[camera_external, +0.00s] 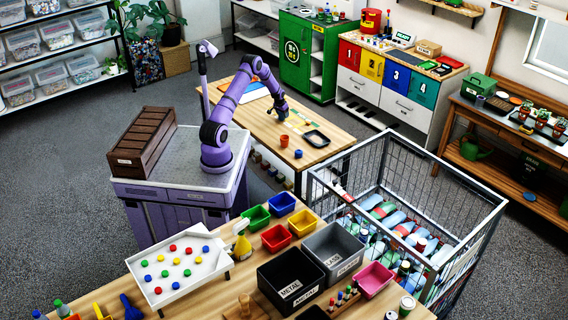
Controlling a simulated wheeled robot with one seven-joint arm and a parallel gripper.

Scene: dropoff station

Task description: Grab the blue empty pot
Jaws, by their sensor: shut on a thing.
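My gripper (281,110) is at the end of the purple arm, low over the wooden table in the middle of the view. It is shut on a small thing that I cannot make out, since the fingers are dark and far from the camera. A small blue pot (298,154) stands on the same table, nearer the camera and apart from the gripper. Whether it is empty is too small to tell. A small red pot (284,141) stands just behind and left of it.
A dark tray (316,138) lies right of the pots on the wooden table (252,122). A wire cage (470,243) of bottles stands to the right. The front table holds coloured bins, including a black bin (290,282). A brown crate (142,142) stands left of the arm.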

